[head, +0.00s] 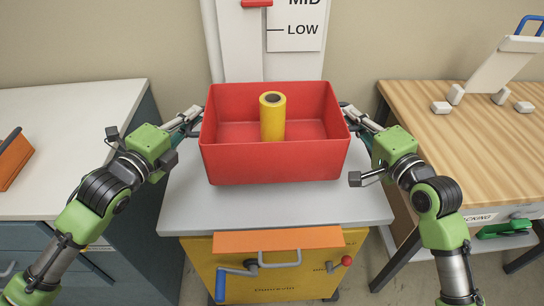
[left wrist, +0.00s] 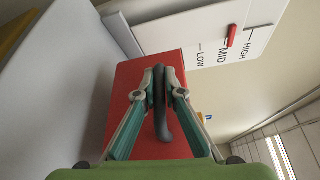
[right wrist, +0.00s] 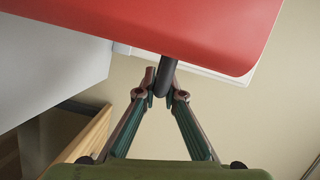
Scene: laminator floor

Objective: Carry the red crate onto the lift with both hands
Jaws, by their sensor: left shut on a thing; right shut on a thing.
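The red crate (head: 275,164) is in the middle of the head view, over the grey top of the lift (head: 275,211). It looks level; I cannot tell whether its base touches the top. A yellow roll (head: 272,118) stands upright inside it. My left gripper (head: 196,116) is at the crate's left side, shut on a dark handle, which shows in the left wrist view (left wrist: 161,110). My right gripper (head: 350,112) is at the right side, shut on the other dark handle, seen in the right wrist view (right wrist: 164,78).
A white-topped cabinet (head: 75,115) stands at left with an orange object (head: 12,158) on it. A wooden table (head: 475,135) with white blocks and a tilted panel stands at right. A board marked LOW and MID (head: 298,25) is behind the crate. The lift's front top is clear.

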